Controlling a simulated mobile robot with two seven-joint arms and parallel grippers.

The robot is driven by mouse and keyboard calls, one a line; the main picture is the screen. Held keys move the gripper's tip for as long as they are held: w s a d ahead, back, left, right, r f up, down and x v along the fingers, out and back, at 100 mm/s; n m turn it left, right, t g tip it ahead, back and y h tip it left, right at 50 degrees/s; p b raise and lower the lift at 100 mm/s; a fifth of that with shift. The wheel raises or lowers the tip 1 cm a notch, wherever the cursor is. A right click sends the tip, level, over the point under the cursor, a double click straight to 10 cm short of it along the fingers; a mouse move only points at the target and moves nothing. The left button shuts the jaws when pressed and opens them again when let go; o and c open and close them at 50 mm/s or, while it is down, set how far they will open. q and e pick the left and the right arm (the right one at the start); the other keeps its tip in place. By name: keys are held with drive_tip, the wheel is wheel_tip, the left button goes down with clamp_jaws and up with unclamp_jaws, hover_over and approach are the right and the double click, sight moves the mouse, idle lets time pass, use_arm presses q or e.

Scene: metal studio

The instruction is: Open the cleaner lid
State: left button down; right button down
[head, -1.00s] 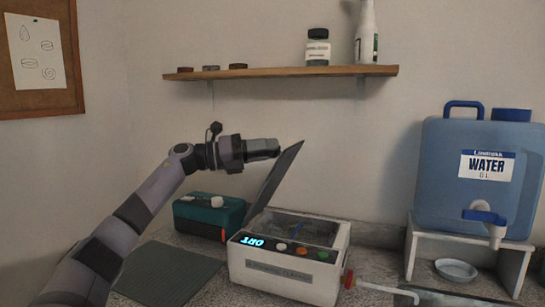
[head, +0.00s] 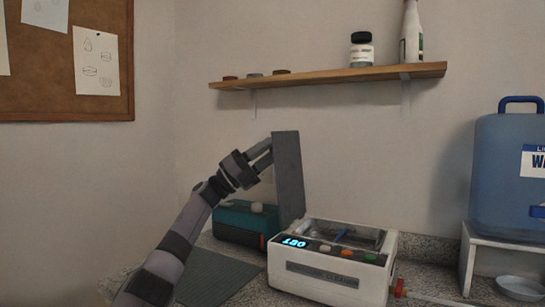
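The white ultrasonic cleaner (head: 330,277) stands on the counter with a lit display and coloured buttons on its front. Its grey lid (head: 289,175) is raised and stands close to upright at the tank's left side. The open tank shows a blue item (head: 343,235) inside. My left gripper (head: 269,152) is at the lid's left side, near its upper part. Its two fingers are apart with a gap between them, and the tips meet the lid's edge in the picture; I cannot tell whether they touch it. My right gripper is not in view.
A teal box (head: 236,221) sits behind and left of the cleaner. A grey mat (head: 215,278) lies at the left. A blue water container (head: 505,185) stands on a white stand (head: 502,246) at the right, above a small dish (head: 520,287). A wooden shelf (head: 330,77) hangs above.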

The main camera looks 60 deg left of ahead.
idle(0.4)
use_arm(q)
drive_tip(key=c, duration=0.8)
unclamp_jaws()
drive_tip(key=b+v, duration=0.3)
drive_tip(key=v, duration=0.4)
drive_tip(key=shift+f, duration=0.15)
